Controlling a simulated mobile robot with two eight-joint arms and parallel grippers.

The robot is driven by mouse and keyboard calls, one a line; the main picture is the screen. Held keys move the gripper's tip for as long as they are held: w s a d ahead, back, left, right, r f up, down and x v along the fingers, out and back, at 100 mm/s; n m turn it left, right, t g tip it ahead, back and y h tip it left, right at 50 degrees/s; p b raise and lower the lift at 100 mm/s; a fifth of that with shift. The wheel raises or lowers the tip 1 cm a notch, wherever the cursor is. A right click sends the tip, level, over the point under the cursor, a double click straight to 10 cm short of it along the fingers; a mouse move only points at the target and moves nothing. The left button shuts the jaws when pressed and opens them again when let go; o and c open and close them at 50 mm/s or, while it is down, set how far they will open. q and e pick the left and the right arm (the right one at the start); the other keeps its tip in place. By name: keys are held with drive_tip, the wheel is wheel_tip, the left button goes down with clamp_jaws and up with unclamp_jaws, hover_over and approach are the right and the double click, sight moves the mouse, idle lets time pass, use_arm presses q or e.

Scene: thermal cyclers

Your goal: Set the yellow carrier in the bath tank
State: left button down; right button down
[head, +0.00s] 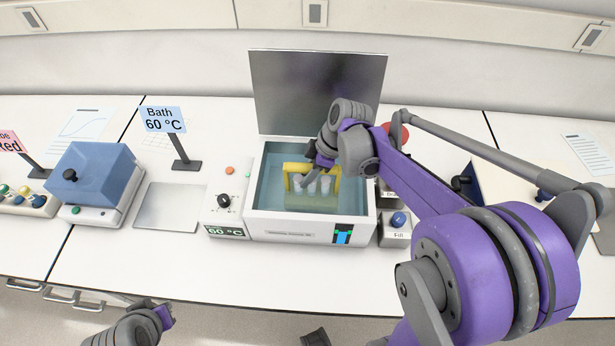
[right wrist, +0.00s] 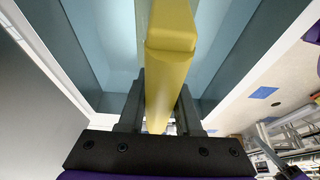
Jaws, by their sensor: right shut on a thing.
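The yellow carrier (head: 297,168) is inside the bath tank (head: 258,222), with several pale tubes in its lower part. In the head view its lower part shows through the bluish water; I cannot tell whether it touches the tank floor. My right gripper (head: 318,160) is shut on the carrier's top bar; the right wrist view shows the yellow bar (right wrist: 168,75) between the two dark fingers, above the tank's blue interior. The tank's dark lid (head: 315,85) stands open behind it. My left gripper (head: 165,318) is at the bottom left, away from the bench; its fingers do not show clearly.
A "Bath 60 °C" sign (head: 163,119) and a flat grey plate (head: 168,208) are left of the tank. A blue-lidded device (head: 95,175) stands further left. A small box with a blue knob (head: 398,222) is close on the tank's right.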

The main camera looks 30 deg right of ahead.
drive_tip(key=shift+f, duration=0.45)
drive_tip(key=shift+f, duration=0.1)
drive_tip(key=c, duration=0.6)
unclamp_jaws()
drive_tip(key=v, duration=1.2)
drive_tip(key=shift+a+p, duration=0.1)
drive_tip(key=shift+p, duration=0.25)
